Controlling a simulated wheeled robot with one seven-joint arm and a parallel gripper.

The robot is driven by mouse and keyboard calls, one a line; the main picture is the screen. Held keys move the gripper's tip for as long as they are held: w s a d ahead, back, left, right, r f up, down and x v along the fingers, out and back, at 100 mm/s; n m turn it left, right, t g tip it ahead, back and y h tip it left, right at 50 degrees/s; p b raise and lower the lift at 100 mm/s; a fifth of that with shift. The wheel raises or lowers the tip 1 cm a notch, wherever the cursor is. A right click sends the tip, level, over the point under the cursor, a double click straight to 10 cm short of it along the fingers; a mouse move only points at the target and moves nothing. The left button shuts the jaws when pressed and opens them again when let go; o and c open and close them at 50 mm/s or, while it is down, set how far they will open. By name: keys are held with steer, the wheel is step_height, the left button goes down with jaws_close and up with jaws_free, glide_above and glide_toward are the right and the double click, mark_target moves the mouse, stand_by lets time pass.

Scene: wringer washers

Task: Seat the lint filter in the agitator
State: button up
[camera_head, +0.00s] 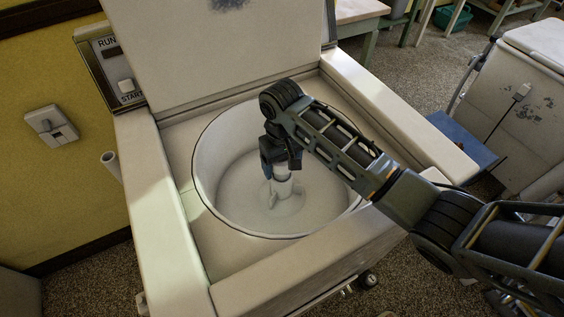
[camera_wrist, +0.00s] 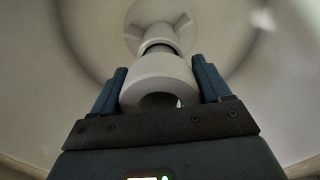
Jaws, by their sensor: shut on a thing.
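The lint filter is a pale hollow cylinder; in the wrist view the filter (camera_wrist: 160,80) sits between my two blue fingers, its open end facing the camera. My gripper (camera_head: 281,168) is shut on it and points down inside the washer tub. The agitator (camera_head: 285,199) is a white finned post at the tub's middle, directly below the gripper. In the wrist view the agitator (camera_wrist: 153,18) shows beyond the filter, roughly in line with it, with a dark ring between them. I cannot tell whether the filter is touching the agitator or a little above it.
The round tub rim (camera_head: 201,190) surrounds my gripper, and my arm reaches over the rim from the right. The raised lid (camera_head: 215,55) stands behind the tub. A control panel (camera_head: 112,65) is at the back left. Another worn white washer (camera_head: 535,110) stands at the right.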

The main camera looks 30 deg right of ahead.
steer(key=shift+f+b, duration=0.7)
steer(key=shift+f, duration=0.75)
stand_by(0.7)
steer(key=shift+s+f, duration=0.1)
steer(key=shift+f, duration=0.2)
